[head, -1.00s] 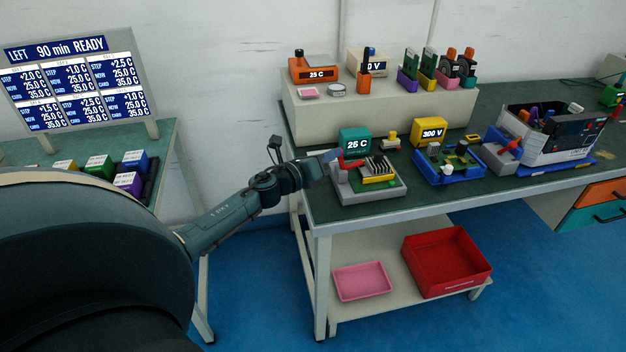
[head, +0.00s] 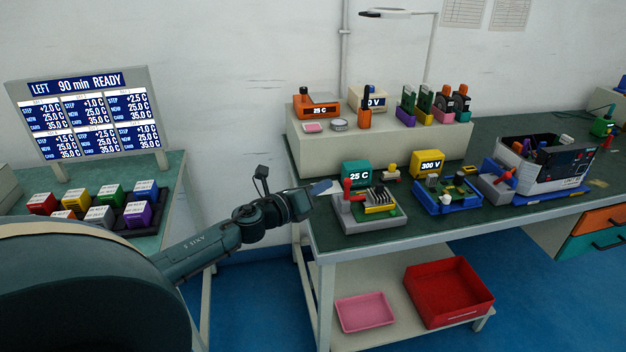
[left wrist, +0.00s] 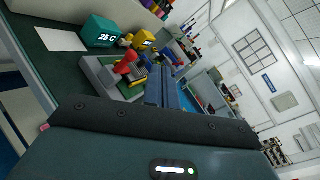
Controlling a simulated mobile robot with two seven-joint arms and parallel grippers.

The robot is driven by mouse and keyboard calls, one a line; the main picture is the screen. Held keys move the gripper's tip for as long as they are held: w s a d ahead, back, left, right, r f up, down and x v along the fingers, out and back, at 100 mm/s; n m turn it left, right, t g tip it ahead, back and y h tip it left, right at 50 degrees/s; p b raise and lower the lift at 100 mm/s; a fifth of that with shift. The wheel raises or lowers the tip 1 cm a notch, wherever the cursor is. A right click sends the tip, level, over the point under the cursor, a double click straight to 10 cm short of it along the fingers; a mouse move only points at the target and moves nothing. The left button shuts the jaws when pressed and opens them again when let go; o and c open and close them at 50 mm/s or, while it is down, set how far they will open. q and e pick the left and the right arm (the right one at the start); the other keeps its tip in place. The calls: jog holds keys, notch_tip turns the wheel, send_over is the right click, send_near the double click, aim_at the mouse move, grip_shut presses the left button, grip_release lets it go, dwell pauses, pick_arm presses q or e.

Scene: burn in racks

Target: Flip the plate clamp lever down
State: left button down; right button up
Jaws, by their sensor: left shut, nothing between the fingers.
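A grey fixture (head: 372,222) stands at the front left of the green bench. Its red lever (head: 348,189) stands upright at the fixture's left side, beside a yellow block with dark upright fins (head: 380,200). The lever also shows in the left wrist view (left wrist: 123,66), left of the fingers. My left gripper (head: 331,187) is shut and empty, just left of the lever at about its height. A small gap seems to separate them in the head view. The shut fingers also show in the left wrist view (left wrist: 166,85). My right gripper is out of view.
A teal 25 C box (head: 356,172) stands behind the fixture. A raised grey shelf (head: 385,143) carries devices behind. A red bin (head: 448,292) sits on the lower shelf.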

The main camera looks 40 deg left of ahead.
pick_arm(q)
jog(key=s+r, duration=0.3)
jog(key=shift+d+r, duration=0.3)
jog(key=shift+r, duration=0.05)
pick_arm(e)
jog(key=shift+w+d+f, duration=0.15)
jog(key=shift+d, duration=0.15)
pick_arm(q)
jog(key=s+d+f+n+g+y, duration=0.1)
jog(key=s+d+f+n, duration=0.35)
jog(key=f+n, duration=0.2)
jog(key=s+d+f+n+g, duration=0.1)
jog(key=s+d+f+n, duration=0.4)
jog(key=f, duration=0.3)
jog(key=s+d+f+n+g, duration=0.2)
jog(key=s+d+f+n, duration=0.2)
jog(key=s+d+n, duration=0.2)
jog(key=s+d+f+n+g, duration=0.2)
jog(key=s+d+f+n, duration=0.2)
jog(key=s+d+n, duration=0.3)
jog(key=n, duration=0.4)
jog(key=shift+s+d+g+h, duration=0.3)
jog(key=shift+s+h, duration=0.05)
jog(key=shift+h, duration=0.05)
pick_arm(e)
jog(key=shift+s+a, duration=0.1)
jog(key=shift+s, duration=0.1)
